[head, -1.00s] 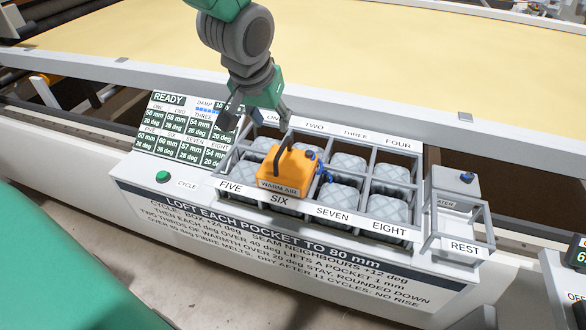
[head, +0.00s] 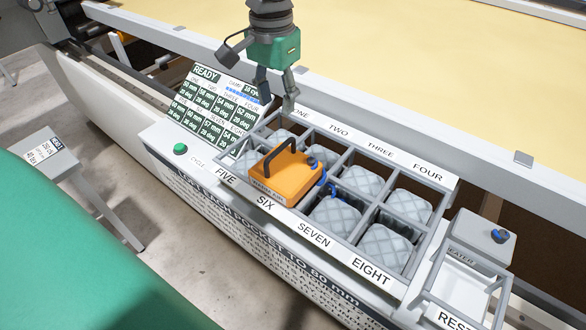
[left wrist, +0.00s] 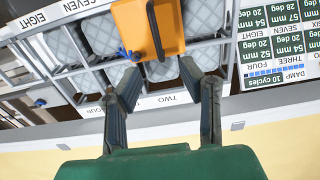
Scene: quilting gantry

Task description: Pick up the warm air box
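The warm air box (head: 284,178) is orange, with a dark looped handle (head: 280,157) on top and a blue fitting with a blue hose at its right side. It sits on the pocket grid behind the FIVE and SIX labels. My left gripper (head: 277,102) points down behind the box, near the ONE label, apart from it. In the left wrist view the two fingers (left wrist: 162,70) are spread, with nothing between them, and the box (left wrist: 150,28) with its handle lies beyond the fingertips. My right gripper is in neither view.
The grey grid frame (head: 318,225) holds several quilted pockets. A status panel (head: 214,100) reading READY and a green button (head: 180,149) stand at the left. The REST cradle (head: 468,290) and the small grey heater block (head: 480,238) are at the right. A long rail (head: 400,108) runs behind.

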